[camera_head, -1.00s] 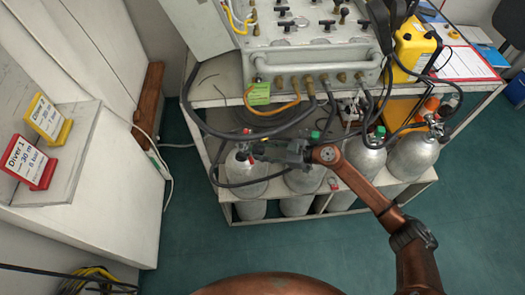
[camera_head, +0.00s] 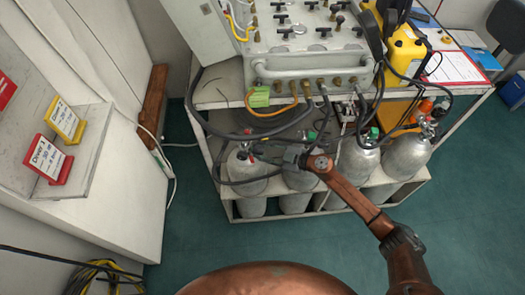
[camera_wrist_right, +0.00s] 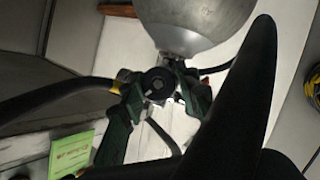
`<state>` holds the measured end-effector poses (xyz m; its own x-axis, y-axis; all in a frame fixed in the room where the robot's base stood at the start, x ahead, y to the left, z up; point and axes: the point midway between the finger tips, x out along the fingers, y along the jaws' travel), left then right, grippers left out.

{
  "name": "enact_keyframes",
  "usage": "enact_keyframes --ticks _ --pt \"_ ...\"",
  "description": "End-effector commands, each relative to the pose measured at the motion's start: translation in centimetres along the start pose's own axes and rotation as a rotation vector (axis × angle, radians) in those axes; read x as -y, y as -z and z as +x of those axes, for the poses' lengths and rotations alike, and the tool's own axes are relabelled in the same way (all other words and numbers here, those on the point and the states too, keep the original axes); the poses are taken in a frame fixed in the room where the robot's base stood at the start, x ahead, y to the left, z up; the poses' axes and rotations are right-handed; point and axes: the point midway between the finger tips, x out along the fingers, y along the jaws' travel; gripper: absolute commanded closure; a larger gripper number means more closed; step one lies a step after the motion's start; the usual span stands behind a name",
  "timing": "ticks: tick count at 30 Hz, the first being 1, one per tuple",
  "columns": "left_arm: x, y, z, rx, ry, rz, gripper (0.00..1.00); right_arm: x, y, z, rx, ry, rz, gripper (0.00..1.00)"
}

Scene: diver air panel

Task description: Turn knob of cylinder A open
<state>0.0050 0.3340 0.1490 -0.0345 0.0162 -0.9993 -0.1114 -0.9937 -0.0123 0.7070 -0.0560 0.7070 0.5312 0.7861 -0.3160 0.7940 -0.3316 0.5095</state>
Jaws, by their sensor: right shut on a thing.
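The leftmost silver gas cylinder (camera_head: 246,174) stands upright in the cart's lower rack. Its lettering cannot be read, so I cannot tell from a label that it is cylinder A. My right gripper (camera_head: 263,157) is at its valve, reaching in from the right. In the right wrist view, the cylinder (camera_wrist_right: 195,22) is at the top and its round black knob (camera_wrist_right: 158,84) sits between the dark green fingers of my right gripper (camera_wrist_right: 157,92), which is shut on it. Part of the valve is hidden by the fingers. My left gripper is not in view.
Other cylinders (camera_head: 405,155) stand to the right in the same rack. Black hoses (camera_head: 216,132) loop close around the valves. The air panel (camera_head: 310,50) is above on the cart. The green floor (camera_head: 480,200) in front is clear at right.

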Motion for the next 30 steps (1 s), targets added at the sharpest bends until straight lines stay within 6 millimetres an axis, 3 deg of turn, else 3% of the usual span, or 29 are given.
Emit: enact_keyframes --ticks 12,29,30 --pt "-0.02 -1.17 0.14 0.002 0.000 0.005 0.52 0.24 -0.12 0.04 -0.009 -0.077 -0.186 0.95" --pt "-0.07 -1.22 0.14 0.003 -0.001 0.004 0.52 0.22 -0.13 0.04 -0.010 -0.088 -0.216 0.95" --pt "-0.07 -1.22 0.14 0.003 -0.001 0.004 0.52 0.22 -0.12 0.04 -0.010 -0.088 -0.216 0.69"
